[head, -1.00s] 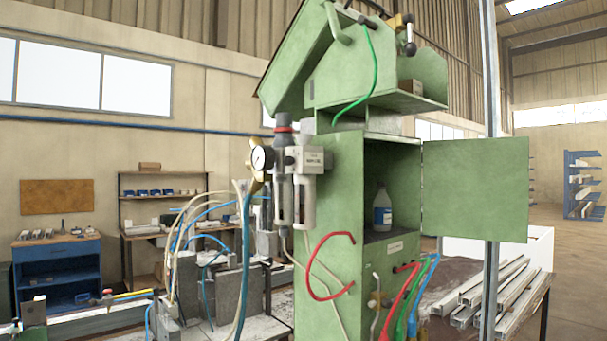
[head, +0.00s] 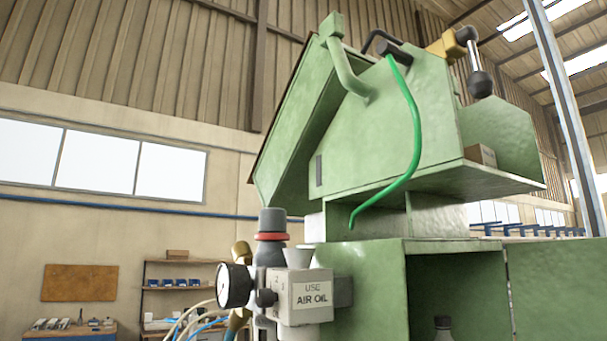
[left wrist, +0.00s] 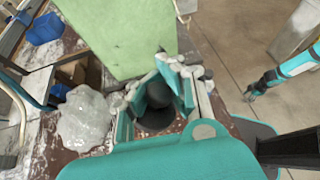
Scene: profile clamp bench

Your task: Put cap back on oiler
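The oiler unit with a "USE AIR OIL" label (head: 312,295) is mounted on the left side of the green cabinet in the head view. A pale funnel-shaped piece (head: 299,256) stands on its top. In the left wrist view, a dark rounded piece (left wrist: 157,98), possibly the cap, sits between the teal-padded fingers of my left gripper (left wrist: 157,95). I cannot tell whether the fingers press on it. At the right of that view a teal and grey arm, seemingly mine, ends in a small gripper (left wrist: 250,92) that looks empty; its jaws are too small to judge. The head view shows neither gripper.
A pressure gauge (head: 236,285) and a dark knob with a red ring (head: 271,237) crowd the oiler. A green hose (head: 414,130) hangs above. A crumpled clear bag (left wrist: 85,118) and a green panel (left wrist: 118,35) are close to my left gripper.

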